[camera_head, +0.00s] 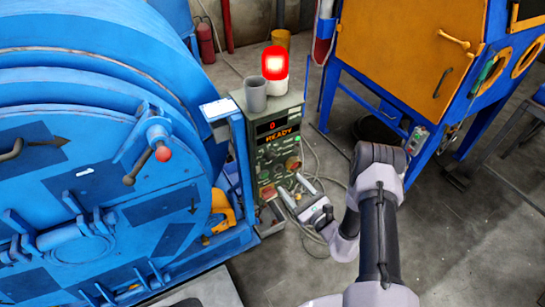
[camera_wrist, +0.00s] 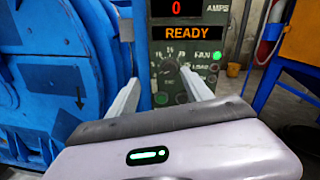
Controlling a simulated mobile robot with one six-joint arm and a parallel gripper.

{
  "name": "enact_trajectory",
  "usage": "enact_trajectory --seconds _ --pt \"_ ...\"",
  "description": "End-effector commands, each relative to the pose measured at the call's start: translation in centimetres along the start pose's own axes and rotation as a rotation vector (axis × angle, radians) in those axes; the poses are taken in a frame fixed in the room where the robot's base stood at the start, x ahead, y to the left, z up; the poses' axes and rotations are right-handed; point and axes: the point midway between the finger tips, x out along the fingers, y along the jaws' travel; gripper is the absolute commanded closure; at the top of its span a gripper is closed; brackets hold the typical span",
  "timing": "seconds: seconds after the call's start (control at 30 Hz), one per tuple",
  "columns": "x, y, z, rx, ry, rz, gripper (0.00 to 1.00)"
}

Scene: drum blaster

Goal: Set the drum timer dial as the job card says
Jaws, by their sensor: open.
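The green-grey control box (camera_head: 273,150) stands right of the blue drum (camera_head: 75,190). Its timer dial (camera_wrist: 170,72), a dark round knob with a numbered scale, shows in the wrist view; its exact setting is too small to read. My gripper (camera_head: 291,184) is open and empty in front of the box's lower front. In the wrist view my gripper's fingers (camera_wrist: 158,78) spread either side of the dial, apart from it. A white card (camera_head: 217,108) lies on a blue stand beside the box; its writing is unreadable and I cannot tell whether it is the job card.
The display (camera_wrist: 185,32) reads READY, with a red 0 above. A grey cup (camera_head: 255,95) and a lit red beacon (camera_head: 275,66) stand on the box. Cables (camera_head: 325,160) lie on the floor to its right. An orange cabinet (camera_head: 400,45) stands at the back right.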

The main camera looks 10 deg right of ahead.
Motion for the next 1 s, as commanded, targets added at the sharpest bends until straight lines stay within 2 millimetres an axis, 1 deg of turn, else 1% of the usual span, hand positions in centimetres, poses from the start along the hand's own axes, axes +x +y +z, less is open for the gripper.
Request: enact_trajectory --seconds 0.03,0.07,0.1,0.17,0.27,0.5,0.6,0.7,0.83,1.0 --pt "-0.9 -0.2 -1.9 0.008 0.024 -0.044 0.42" --pt "-1.2 -0.4 -2.5 0.01 0.033 -0.065 0.42" --pt "-1.3 -0.6 -3.1 0.01 0.039 -0.081 0.42" --pt "-0.8 -0.7 -3.3 0.007 0.042 -0.087 0.42" --pt "1.4 -0.7 -3.4 0.006 0.039 -0.083 0.42" --pt "8.8 -1.2 -3.8 0.006 0.037 -0.081 0.42" --pt "11.5 -1.5 -3.9 0.008 0.038 -0.082 0.42" --pt "13.6 -1.6 -4.0 0.009 0.04 -0.082 0.42" --pt "15.2 -1.8 -3.9 0.011 0.041 -0.081 0.42" --pt "15.8 -1.9 -3.9 0.012 0.043 -0.082 0.42"
